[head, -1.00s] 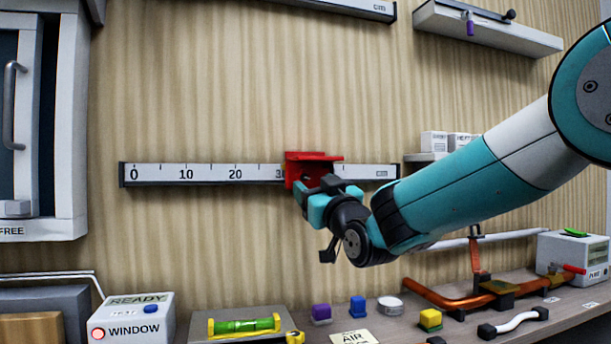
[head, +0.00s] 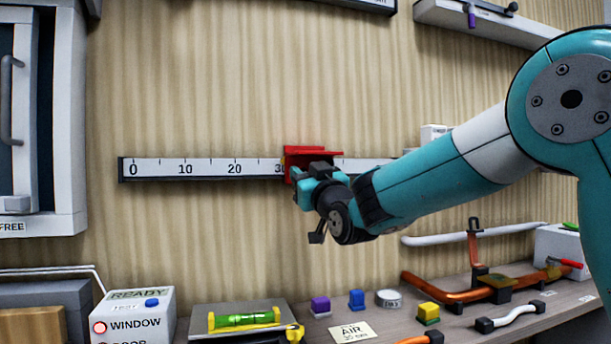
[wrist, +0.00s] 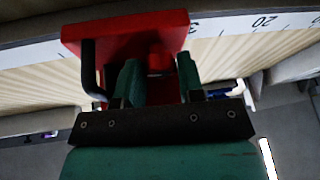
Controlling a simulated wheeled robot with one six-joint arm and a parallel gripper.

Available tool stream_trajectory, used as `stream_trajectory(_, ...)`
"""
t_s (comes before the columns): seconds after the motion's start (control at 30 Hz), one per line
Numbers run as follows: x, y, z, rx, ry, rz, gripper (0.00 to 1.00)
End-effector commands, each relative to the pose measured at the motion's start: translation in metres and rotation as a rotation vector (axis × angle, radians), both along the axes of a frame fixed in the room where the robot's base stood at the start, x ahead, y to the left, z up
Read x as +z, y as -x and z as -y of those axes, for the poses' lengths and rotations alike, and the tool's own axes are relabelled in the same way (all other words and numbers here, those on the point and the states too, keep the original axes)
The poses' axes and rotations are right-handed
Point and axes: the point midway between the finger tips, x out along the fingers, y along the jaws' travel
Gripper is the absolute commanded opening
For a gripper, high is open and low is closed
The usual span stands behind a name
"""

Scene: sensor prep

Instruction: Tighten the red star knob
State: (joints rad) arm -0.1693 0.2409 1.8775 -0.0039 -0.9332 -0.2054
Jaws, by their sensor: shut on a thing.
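A red carriage (head: 316,153) sits on a wall-mounted white scale rail (head: 208,168), near the 30 mark. In the wrist view the red carriage (wrist: 120,35) spans the top, with a small red knob (wrist: 160,63) below it between my two green fingers. My gripper (wrist: 159,78) is shut on this knob; its star shape is mostly hidden by the fingers. In the head view my gripper (head: 308,178) is against the front of the carriage and hides the knob.
Below, the bench holds a READY/WINDOW box (head: 135,318), a green spirit level (head: 243,319), small coloured blocks, an AIR card (head: 352,332) and copper pipework (head: 450,293). A cabinet (head: 45,120) stands at the left. The wall around the rail is mostly clear.

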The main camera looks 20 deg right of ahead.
Motion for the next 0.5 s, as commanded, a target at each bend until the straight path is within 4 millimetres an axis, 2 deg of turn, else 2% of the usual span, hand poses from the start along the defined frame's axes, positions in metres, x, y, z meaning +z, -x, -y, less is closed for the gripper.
stream_trajectory(0.23,-0.0076,0.0004,-0.0031,0.004,-0.152,0.003,0.12)
stream_trajectory(0.5,-0.0019,0.0004,-0.0022,0.002,-0.259,0.002,0.12)
